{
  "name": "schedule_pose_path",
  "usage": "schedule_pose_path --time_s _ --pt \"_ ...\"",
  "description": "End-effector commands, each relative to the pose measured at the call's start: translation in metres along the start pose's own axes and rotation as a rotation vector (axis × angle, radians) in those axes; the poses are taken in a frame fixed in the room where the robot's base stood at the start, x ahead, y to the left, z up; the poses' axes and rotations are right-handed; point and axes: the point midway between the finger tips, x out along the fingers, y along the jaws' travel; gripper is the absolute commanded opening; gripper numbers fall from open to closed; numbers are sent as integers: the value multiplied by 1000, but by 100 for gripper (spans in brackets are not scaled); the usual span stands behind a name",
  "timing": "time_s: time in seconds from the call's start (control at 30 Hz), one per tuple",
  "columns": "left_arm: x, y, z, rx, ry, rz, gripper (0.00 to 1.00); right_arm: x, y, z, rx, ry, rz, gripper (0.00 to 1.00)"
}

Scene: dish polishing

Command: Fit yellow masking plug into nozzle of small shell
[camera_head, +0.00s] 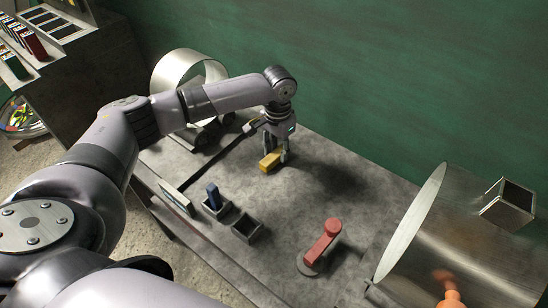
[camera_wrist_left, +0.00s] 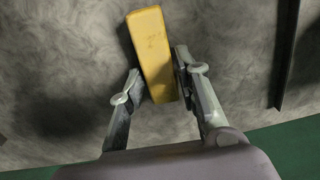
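The yellow masking plug (camera_head: 270,162) is a rectangular block near the middle of the grey table. My left gripper (camera_head: 277,151) is over it, pointing down. In the left wrist view the plug (camera_wrist_left: 152,50) lies tilted between the two fingers (camera_wrist_left: 160,72), which stand apart on either side of it with narrow gaps near the tips. I cannot tell whether a finger touches it. A metal shell with a square open nozzle (camera_head: 510,204) lies at the right. Another, ring-like shell (camera_head: 170,72) stands at the back left; no nozzle shows on it. My right gripper is not in view.
A red upright fixture (camera_head: 322,245) stands in front of the right shell. An orange part (camera_head: 452,299) shows at the bottom edge. The table's middle is clear.

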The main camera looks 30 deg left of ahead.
Motion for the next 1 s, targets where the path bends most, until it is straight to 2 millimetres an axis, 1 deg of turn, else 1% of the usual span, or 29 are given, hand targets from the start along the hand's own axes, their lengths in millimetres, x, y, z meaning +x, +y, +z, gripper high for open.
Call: schedule_pose_path --time_s 0.03,0.07,0.4,0.73,0.87,0.97,1.0 --pt "0 0 0 0 0 0 25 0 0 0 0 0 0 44" --pt "0 0 0 0 0 0 23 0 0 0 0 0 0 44" --pt "0 0 0 0 0 0 0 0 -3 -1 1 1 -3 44" --pt "-3 0 0 0 1 0 0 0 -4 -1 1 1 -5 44" --pt "-17 0 -1 0 3 1 0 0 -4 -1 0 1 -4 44" --pt "-39 0 -1 2 5 1 0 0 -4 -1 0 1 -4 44" --pt "-49 0 -2 1 6 1 0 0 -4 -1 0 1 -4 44"
